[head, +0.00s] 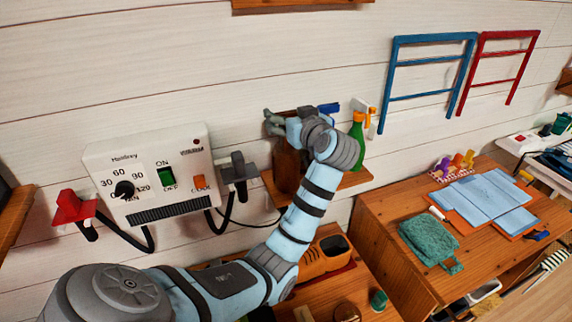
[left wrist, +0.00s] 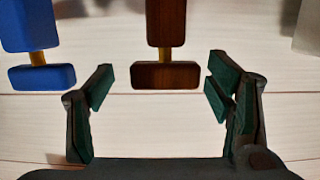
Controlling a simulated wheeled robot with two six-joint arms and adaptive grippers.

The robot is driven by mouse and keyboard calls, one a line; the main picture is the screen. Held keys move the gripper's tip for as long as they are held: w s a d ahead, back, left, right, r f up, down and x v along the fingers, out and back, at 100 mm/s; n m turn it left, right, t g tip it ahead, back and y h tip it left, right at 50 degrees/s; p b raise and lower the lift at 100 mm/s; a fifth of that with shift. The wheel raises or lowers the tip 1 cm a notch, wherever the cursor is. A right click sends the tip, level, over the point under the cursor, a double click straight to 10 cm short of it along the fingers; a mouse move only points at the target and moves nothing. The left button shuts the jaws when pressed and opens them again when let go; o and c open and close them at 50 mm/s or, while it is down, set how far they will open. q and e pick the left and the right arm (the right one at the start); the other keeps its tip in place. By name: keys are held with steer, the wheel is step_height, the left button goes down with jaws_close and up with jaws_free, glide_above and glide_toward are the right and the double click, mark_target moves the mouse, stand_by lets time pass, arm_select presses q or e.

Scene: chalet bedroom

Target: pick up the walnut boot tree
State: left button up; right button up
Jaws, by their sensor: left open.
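The walnut boot tree is in the middle of the left wrist view, a dark brown block (left wrist: 165,76) joined by a brass neck to a larger brown part at the top edge. My left gripper (left wrist: 158,82) is open, with one green-padded finger on each side of the block and a gap on both sides. In the head view my left gripper (head: 273,123) is above the small wall shelf. A dark brown shape (head: 287,168) stands below it, partly behind my arm; I cannot tell whether it is the boot tree. My right gripper is not in view.
A blue boot tree (left wrist: 42,76) stands beside the walnut one; its blue top (head: 329,108) shows behind my wrist. A green spray bottle (head: 357,138) is close by on the shelf (head: 352,180). A white control box (head: 150,175) hangs to the left.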

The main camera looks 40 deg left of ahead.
arm_select(q)
steer(key=shift+w+a+f, duration=0.15)
steer(key=shift+a, duration=0.45)
steer(key=c, duration=0.5)
steer(key=shift+d, duration=0.1)
jaws_close()
